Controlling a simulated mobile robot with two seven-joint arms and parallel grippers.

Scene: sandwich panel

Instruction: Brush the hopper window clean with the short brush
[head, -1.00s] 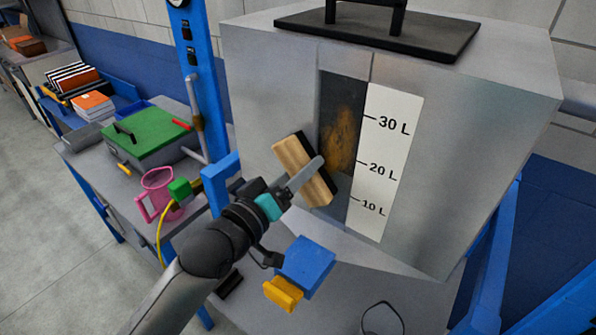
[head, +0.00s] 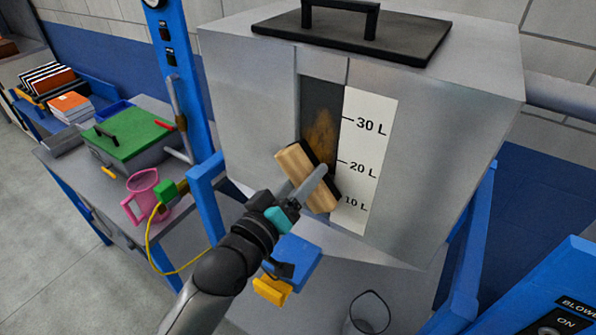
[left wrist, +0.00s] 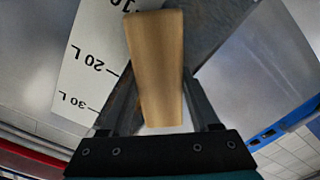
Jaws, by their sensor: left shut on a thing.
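The hopper window (head: 318,97) is a dark upright strip in the grey hopper's front, beside a white scale marked 10 L to 30 L. A brown dusty smear (head: 323,128) covers its middle part. My left gripper (head: 314,184) is shut on the short brush (head: 303,174), a wooden block with dark bristles facing the hopper. The brush is tilted and overlaps the lower window just below the smear; I cannot tell whether the bristles touch. In the left wrist view the wooden back of the brush (left wrist: 157,65) sits between the fingers. My right gripper is out of view.
A black lid with a handle (head: 350,34) tops the hopper. A blue block (head: 294,262) and a yellow one (head: 271,290) are below my gripper. A bench at left holds a pink jug (head: 142,190) and a green-lidded box (head: 137,137). A blue frame stands at right.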

